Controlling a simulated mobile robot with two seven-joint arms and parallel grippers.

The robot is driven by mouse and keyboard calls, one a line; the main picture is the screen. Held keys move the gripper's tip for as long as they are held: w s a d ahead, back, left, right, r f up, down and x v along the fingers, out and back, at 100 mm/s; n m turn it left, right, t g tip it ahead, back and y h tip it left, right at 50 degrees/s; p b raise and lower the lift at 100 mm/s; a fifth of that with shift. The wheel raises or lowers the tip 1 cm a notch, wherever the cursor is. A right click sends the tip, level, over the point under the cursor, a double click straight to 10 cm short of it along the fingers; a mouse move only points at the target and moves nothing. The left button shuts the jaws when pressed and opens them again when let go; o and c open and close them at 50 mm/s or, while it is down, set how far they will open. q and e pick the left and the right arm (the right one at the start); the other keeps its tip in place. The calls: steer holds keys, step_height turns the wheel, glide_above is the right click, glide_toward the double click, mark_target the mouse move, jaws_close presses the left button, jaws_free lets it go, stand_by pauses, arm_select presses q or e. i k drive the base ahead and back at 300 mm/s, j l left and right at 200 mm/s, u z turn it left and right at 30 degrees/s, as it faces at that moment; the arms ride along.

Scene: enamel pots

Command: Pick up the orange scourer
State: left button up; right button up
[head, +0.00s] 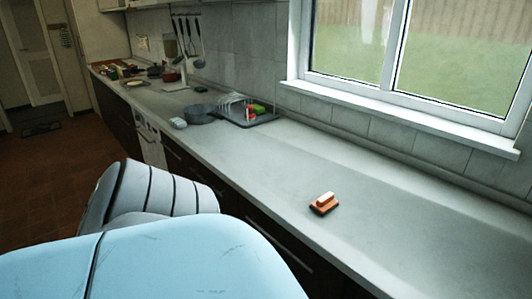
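The orange scourer (324,208) lies on the grey worktop (400,234), close to its front edge, right of the middle of the head view. It looks like a small block with a paler top on an orange-brown base. Nothing touches it and the surface around it is bare. Neither of my grippers shows in this view.
A dish rack on a dark tray (268,118), holding green and red items, stands farther back along the worktop. A grey basin (200,114) and a small pale object (178,123) are beside it. A window sill (400,108) runs above the back edge.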

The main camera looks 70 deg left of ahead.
mark_target(325, 204)
steer(key=u, duration=1.65)
steer(key=z, duration=0.45)
steer(key=k+l, duration=0.05)
